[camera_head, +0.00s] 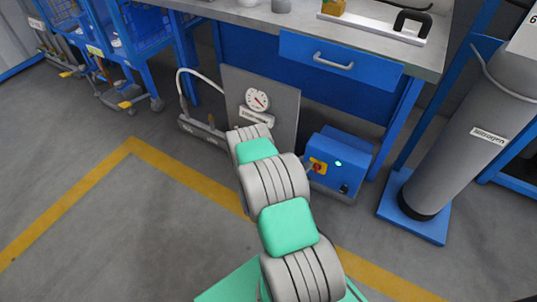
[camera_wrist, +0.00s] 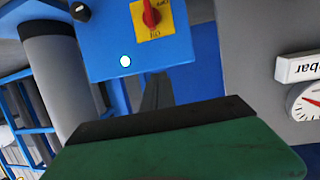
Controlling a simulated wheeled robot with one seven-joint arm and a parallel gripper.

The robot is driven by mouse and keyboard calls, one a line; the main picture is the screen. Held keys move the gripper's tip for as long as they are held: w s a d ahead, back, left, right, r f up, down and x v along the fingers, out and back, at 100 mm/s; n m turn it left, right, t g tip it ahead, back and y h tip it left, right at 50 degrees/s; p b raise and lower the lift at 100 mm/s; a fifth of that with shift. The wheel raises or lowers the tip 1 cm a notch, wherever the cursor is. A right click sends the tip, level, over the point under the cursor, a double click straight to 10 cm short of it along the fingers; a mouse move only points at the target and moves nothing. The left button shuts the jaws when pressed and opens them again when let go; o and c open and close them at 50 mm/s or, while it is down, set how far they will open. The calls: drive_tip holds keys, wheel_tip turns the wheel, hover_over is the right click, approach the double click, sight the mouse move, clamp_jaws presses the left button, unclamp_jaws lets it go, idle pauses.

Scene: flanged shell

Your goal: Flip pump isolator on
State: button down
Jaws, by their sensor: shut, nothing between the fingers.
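The pump isolator is a red rotary knob (camera_wrist: 151,13) on a yellow plate (camera_wrist: 172,22), on the face of a blue box (camera_wrist: 105,40). In the head view the knob (camera_head: 318,168) shows on the box (camera_head: 345,150) below the bench. The knob's handle lies roughly upright in the wrist picture, its top end cut off by the frame; small lettering sits at both ends. A pale lit lamp (camera_wrist: 125,61) is beside the plate. My gripper (camera_wrist: 157,92) is shut and empty, its dark fingers below the plate in the wrist picture, apparently not touching the knob.
A grey panel with a gauge (camera_head: 257,99) stands left of the box; the gauge (camera_wrist: 308,102) also shows at the wrist view's right. A grey Nitrogen cylinder (camera_head: 470,130) on a blue base stands right. The workbench (camera_head: 280,22) overhangs behind. Open floor lies left.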

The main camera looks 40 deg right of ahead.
drive_tip(key=w+a+r+n+g+y+b, duration=0.1)
drive_tip(key=w+a+r+y+b, duration=0.1)
drive_tip(key=a+r, duration=0.4)
drive_tip(key=w+a+r+n+y+b, duration=0.1)
drive_tip(key=w+a+r+y, duration=0.3)
drive_tip(key=a, duration=0.4)
drive_tip(key=shift+a+r+n+g+y+b, duration=0.3)
drive_tip(key=shift+a+r+g+y+b, duration=0.15)
drive_tip(key=shift+r, duration=0.85)
